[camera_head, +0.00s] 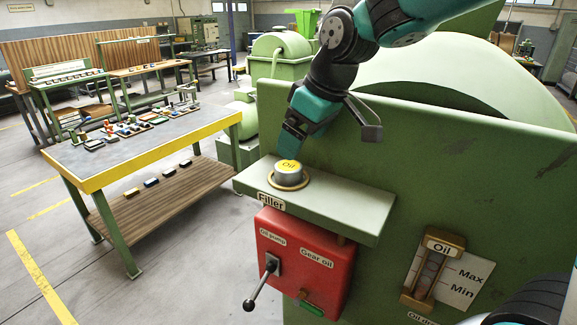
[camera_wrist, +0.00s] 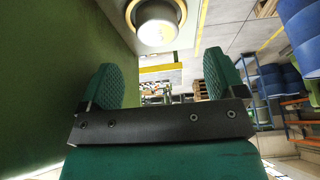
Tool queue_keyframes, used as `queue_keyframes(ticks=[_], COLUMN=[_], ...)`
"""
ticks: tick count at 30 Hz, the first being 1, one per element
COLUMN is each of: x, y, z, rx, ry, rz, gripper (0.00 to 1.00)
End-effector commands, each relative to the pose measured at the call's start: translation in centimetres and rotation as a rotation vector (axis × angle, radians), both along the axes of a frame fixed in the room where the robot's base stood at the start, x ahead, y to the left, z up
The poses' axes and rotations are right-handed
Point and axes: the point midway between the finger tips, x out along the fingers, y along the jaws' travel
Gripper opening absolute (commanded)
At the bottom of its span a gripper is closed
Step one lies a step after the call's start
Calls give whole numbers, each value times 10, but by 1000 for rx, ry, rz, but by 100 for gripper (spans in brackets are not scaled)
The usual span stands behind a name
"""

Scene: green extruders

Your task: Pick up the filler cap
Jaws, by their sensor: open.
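The filler cap (camera_head: 290,172) is a round grey cap with a yellow top marked "Oil". It sits in a brass ring on the green shelf (camera_head: 340,203) labelled "Filler". In the wrist view the cap (camera_wrist: 157,22) shows at the top, beyond the fingertips and between their lines. My gripper (camera_head: 288,150) is just above and behind the cap in the head view, close to it. In the wrist view its two green fingers stand wide apart with nothing between them. I cannot tell whether a finger touches the cap.
A red box (camera_head: 303,262) with a black lever (camera_head: 262,284) hangs below the shelf. The green machine wall (camera_head: 450,160) rises right behind the shelf. An oil gauge (camera_head: 433,268) is at the right. A workbench (camera_head: 92,183) with small parts stands at the left, with open floor between.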

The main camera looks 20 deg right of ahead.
Motion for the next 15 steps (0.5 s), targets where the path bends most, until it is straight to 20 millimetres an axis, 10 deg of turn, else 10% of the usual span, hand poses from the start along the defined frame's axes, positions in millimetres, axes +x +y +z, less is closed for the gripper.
queue_keyframes(ticks=[15], x=[22], y=[11], z=[-51], rx=[0], ry=[6], rz=[2], gripper=[88])
